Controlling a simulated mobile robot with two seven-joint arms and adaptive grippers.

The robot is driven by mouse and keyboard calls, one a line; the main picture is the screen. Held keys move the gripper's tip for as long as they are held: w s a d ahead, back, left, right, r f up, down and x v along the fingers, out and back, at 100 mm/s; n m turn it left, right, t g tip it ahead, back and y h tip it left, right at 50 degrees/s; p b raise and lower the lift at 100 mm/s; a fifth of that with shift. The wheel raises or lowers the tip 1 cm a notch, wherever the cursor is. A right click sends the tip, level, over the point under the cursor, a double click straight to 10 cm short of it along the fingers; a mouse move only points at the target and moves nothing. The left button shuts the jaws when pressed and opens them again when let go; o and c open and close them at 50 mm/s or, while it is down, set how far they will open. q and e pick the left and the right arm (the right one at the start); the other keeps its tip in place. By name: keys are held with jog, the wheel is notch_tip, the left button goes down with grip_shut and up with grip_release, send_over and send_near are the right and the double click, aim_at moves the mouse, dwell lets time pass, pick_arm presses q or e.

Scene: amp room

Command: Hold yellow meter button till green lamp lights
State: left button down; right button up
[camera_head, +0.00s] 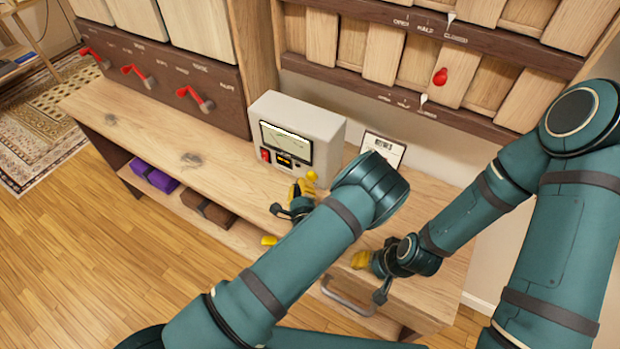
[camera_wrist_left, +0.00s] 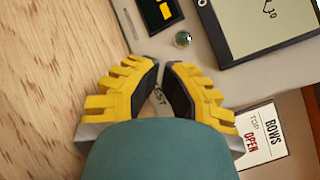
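The grey-white meter box (camera_head: 322,124) stands on the wooden bench. A round yellow knob, apparently the meter button (camera_head: 312,176), shows at its lower right front, beside the left fingers. My left gripper (camera_head: 301,189) is at the meter's front; in the left wrist view its yellow fingers (camera_wrist_left: 163,72) nearly meet at the tips, with part of a TEST label between them. The button cannot be made out there, so I cannot tell contact or pressing. The small round lamp (camera_wrist_left: 183,39) looks dark green, not brightly lit. My right gripper (camera_head: 362,259) is low at the bench front, its fingers partly hidden.
A card (camera_head: 383,149) stands right of the meter. Red levers (camera_head: 190,93) line the left panel. A drawer handle (camera_head: 347,297) is below. The bench (camera_head: 190,132) is clear left of the meter.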

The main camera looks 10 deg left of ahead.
pick_arm(q)
jog(key=shift+w+d, duration=0.25)
jog(key=shift+w, duration=0.4)
pick_arm(e)
jog(key=shift+f, duration=0.2)
dwell(0.6)
pick_arm(q)
jog(key=shift+s, duration=0.15)
pick_arm(e)
jog(key=shift+r, duration=0.1)
dwell(2.8)
pick_arm(q)
jog(key=shift+s+a, duration=0.35)
jog(key=shift+s, duration=0.4)
pick_arm(e)
jog(key=shift+r, duration=0.3)
